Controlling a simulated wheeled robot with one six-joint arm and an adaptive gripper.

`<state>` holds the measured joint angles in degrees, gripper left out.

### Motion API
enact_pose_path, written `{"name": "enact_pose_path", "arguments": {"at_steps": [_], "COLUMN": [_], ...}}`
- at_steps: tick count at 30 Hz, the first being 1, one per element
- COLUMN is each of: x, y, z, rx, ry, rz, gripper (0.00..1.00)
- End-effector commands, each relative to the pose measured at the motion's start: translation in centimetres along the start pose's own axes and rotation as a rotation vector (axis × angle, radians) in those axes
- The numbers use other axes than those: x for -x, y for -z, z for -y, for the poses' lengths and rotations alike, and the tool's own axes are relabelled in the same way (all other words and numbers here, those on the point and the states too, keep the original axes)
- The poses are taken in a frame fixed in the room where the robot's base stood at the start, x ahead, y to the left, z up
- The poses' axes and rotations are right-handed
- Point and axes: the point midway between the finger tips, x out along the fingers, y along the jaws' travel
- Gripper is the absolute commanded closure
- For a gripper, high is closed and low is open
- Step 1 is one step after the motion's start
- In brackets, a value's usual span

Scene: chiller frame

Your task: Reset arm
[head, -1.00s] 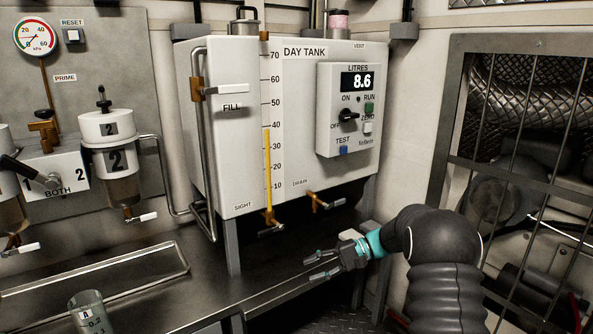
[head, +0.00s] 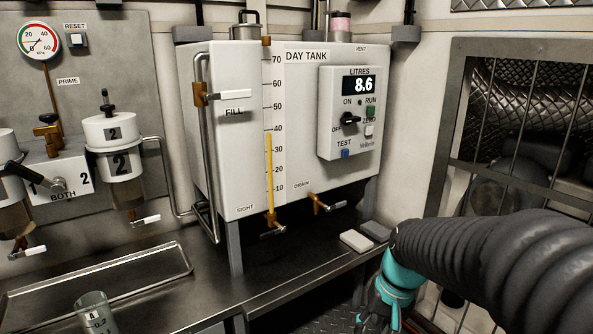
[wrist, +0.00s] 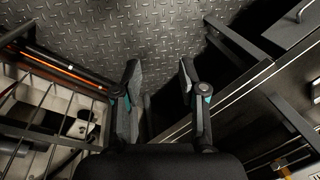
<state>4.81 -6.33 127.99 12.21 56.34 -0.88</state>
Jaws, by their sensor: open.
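My gripper (wrist: 158,85) is open and empty in the wrist view, its two fingers apart over the diamond-plate floor (wrist: 150,35). In the head view my arm comes in from the right. The teal wrist part hangs low in front of the bench edge, and the fingertips are hidden below the picture's bottom edge.
The white day tank (head: 225,150) stands on the dark bench (head: 215,290), its display reading 8.6. Two pads, one white (head: 356,241) and one grey (head: 375,231), lie at the bench's right end. A clear beaker (head: 96,315) stands front left. A barred grille (head: 440,150) is at right.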

Motion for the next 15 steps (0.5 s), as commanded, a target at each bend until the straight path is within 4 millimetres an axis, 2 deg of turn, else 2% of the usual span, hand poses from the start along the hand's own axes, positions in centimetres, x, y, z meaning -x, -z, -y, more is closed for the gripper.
{"name": "enact_pose_path", "arguments": {"at_steps": [1, 9, 15], "x": [1.0, 4.5, 6.9], "y": [-1.1, -6.1, -9.5], "z": [-0.3, -2.0, -2.3], "rx": [0.021, 0.131, 0.187], "ry": [-0.023, -0.125, -0.151], "rz": [-0.037, -0.205, -0.313], "gripper": [0.58, 0.58, 0.58]}}
